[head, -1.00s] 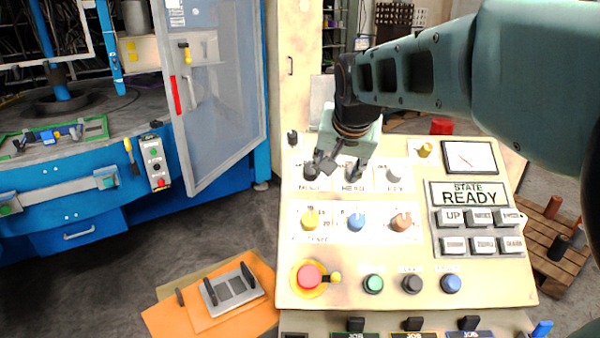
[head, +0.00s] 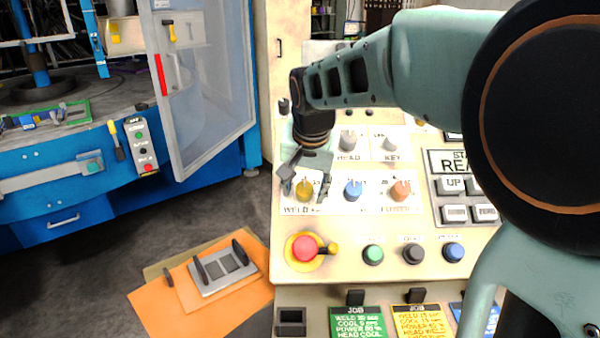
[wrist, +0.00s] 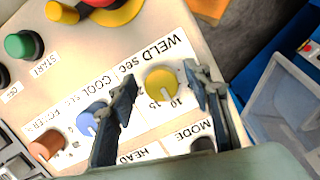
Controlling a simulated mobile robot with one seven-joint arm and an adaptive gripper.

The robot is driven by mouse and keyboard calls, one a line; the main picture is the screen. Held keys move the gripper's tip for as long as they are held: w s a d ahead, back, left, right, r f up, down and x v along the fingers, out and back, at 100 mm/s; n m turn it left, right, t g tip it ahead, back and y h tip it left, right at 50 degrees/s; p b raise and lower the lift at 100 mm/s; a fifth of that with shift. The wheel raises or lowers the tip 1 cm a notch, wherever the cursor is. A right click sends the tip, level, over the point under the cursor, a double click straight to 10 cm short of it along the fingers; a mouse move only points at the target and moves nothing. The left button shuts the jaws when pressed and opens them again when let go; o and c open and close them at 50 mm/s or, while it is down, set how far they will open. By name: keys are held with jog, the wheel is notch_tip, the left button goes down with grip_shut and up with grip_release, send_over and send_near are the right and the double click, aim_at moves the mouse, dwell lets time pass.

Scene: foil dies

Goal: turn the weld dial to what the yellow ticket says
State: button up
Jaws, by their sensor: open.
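The yellow ticket (head: 419,322) stands below the panel, headed JOB; lines such as POWER and HEAD WELD show, but the weld figure is hard to read for certain.
The blue cool dial (head: 353,190) and copper power dial (head: 400,190) stand to the right. A red emergency button (head: 304,248) is just below. A green ticket (head: 358,322) is beside the yellow one. The head knob (head: 348,141) is above.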

jog(key=shift+w+f, duration=0.2)
jog(key=shift+f, duration=0.15)
jog(key=shift+c, duration=0.3)
jog(key=c, duration=1.1)
jog(key=shift+o, duration=0.2)
jog(key=shift+m, duration=0.3)
jog(key=shift+c, duration=0.2)
jog(key=m+b, duration=0.2)
jog(key=m, duration=0.2)
jog(key=shift+a+y+b, duration=0.1)
jog(key=shift+y+b, duration=0.2)
jog(key=shift+y, duration=0.1)
jog(key=shift+m+t+y+b, duration=0.35)
jog(key=shift+m+b, duration=0.25)
jog(key=shift+m, duration=1.2)
